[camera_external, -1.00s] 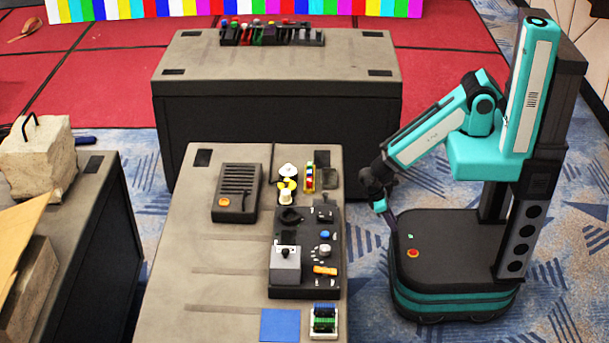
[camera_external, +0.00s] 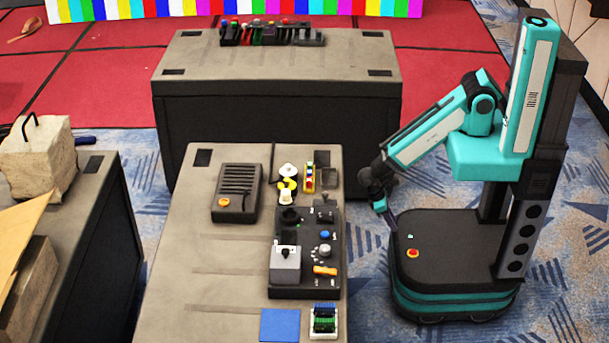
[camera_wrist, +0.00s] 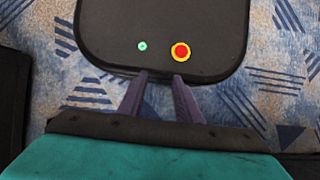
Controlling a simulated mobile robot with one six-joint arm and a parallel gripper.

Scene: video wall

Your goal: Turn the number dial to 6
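A black control panel (camera_external: 307,291) lies on the near grey table. A small round grey knob (camera_external: 324,249), which looks like the number dial, sits on its right half; its digits and pointer are too small to read. A blue button (camera_external: 325,236) is just behind it and an orange switch (camera_external: 325,270) just in front. My gripper (camera_external: 391,222) hangs over my base, right of the table and apart from the panel. In the wrist view its two fingers (camera_wrist: 160,77) are spread with nothing between them. The panel is not in the wrist view.
A grey box with a black lever (camera_external: 285,264) stands on the panel's left half. A dark slotted box (camera_external: 235,192), yellow-and-white pieces (camera_external: 286,187), a blue square (camera_external: 280,325) and a green-and-blue block (camera_external: 324,321) are around it. The table's left side (camera_external: 200,270) is clear.

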